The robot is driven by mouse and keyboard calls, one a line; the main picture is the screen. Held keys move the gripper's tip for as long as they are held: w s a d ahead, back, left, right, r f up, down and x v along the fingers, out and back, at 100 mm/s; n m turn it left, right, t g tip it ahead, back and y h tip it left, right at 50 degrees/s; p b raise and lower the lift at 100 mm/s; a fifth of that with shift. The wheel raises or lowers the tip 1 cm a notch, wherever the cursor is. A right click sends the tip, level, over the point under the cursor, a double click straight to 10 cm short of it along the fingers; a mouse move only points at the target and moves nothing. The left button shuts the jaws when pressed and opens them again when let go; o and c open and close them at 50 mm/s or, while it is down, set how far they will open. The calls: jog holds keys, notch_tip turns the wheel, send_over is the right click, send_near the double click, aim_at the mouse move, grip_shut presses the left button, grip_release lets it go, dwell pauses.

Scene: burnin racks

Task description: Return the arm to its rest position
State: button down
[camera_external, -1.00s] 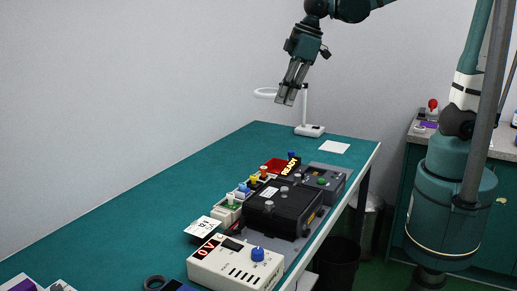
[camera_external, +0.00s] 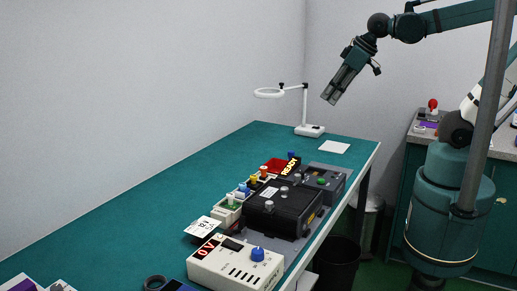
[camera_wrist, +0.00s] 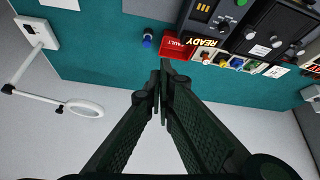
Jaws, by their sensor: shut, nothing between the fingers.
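My gripper (camera_external: 329,101) is raised in the air above the far end of the teal bench (camera_external: 150,195), to the right of the white magnifier lamp, in the external view. Its fingers point down and to the left. In the wrist view the two dark fingers of my gripper (camera_wrist: 160,80) come together at their tips, with nothing between them. My arm reaches in from the upper right, and its base stands at the right of the bench.
The ring magnifier lamp (camera_external: 309,130) stands at the bench's far end, beside a white sheet (camera_external: 334,147). A black test unit (camera_external: 283,213), a READY sign (camera_external: 291,166), a red tray (camera_external: 275,165) and a cream 0V box (camera_external: 232,266) crowd the bench's right side. The left side is mostly clear.

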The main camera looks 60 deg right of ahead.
jog(key=s+d+f+m+t, duration=0.1)
jog(key=s+d+f+m, duration=0.1)
jog(key=d, duration=0.4)
jog(key=shift+s+f+h+b, duration=0.45)
jog(key=shift+s+f, duration=0.1)
jog(key=shift+s, duration=0.6)
dwell(2.0)
